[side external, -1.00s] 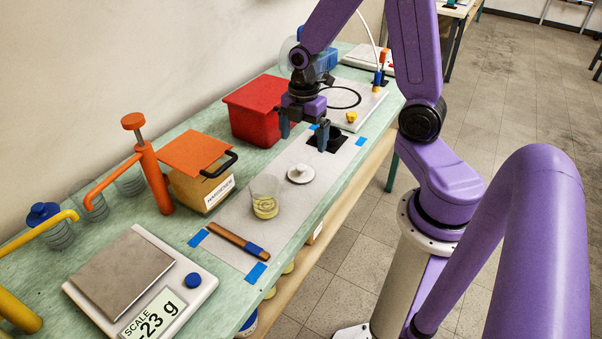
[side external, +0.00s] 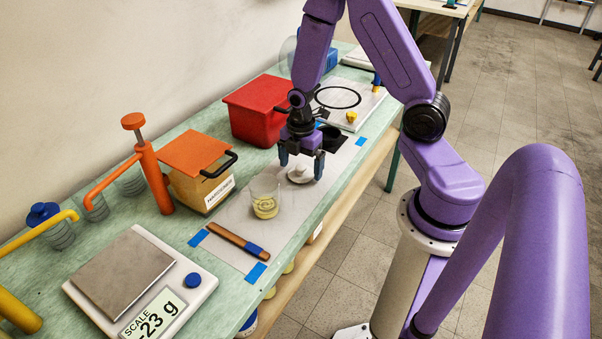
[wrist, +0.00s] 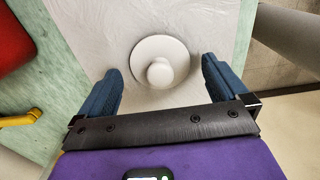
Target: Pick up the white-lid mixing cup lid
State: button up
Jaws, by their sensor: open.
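The white lid (side external: 299,174) is a round disc with a knob on top. It lies flat on the pale sheet (side external: 232,211). In the wrist view the lid (wrist: 148,52) sits ahead of and between my finger tips, with its knob towards me. My gripper (side external: 301,168) is open and empty, with its two blue fingers either side of the lid in the side view. In the wrist view my gripper (wrist: 163,75) shows a wide gap between the fingers, and neither touches the lid. The clear mixing cup (side external: 265,197) stands open beside the lid, with yellowish liquid at its bottom.
A red bin (side external: 258,108) stands behind my gripper. An orange-topped hardener box (side external: 197,170) is left of the cup. A wooden stick (side external: 232,238) lies in front of the cup. A scale (side external: 140,285) reading -23 g stands at the near end.

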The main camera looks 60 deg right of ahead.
jog(key=shift+f, duration=0.55)
jog(key=c, duration=1)
jog(key=shift+c, duration=0.2)
